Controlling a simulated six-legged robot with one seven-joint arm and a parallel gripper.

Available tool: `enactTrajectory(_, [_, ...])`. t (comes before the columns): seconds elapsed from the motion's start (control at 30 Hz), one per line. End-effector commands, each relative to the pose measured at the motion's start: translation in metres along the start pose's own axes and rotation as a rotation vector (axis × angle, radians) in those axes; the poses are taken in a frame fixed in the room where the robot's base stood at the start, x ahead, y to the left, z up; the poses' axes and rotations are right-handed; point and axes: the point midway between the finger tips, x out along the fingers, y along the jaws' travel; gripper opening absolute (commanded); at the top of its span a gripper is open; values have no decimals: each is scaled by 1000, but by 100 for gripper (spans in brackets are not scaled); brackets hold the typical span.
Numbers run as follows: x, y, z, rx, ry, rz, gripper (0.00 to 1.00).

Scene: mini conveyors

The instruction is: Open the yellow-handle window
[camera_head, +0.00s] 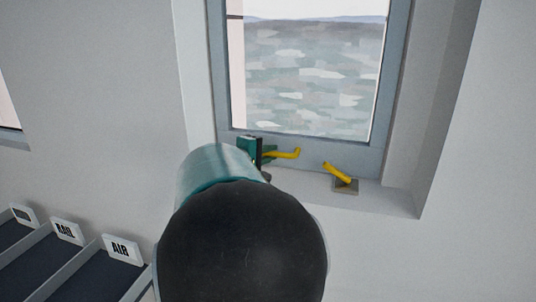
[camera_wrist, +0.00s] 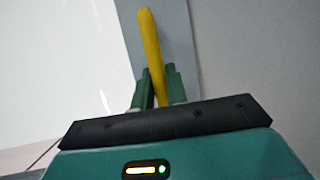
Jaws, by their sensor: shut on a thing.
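The window (camera_head: 308,75) has a grey-blue frame (camera_head: 391,75) set in a deep wall recess. A yellow handle (camera_head: 285,154) sticks out at the lower part of the frame. My gripper (camera_head: 262,152) is at its left end, partly hidden by my own arm. In the wrist view the yellow handle (camera_wrist: 150,50) runs up between the two green fingers of my gripper (camera_wrist: 158,88), which are shut on it. The frame stands behind the handle there. I cannot tell whether the window is slightly ajar.
A second yellow lever (camera_head: 337,172) stands tilted on a small brown plate (camera_head: 345,187) on the sill, right of my gripper. The recess side wall (camera_head: 440,110) bounds the right. Labelled dark lanes (camera_head: 85,270) lie at lower left.

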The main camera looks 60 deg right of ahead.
Motion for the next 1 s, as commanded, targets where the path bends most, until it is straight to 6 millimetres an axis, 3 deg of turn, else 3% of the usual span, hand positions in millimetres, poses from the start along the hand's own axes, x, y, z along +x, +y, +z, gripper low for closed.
enactTrajectory(0.7, [129,33,-55,70,2,166,0])
enactTrajectory(1.0, [142,38,-61,77,5,187,0])
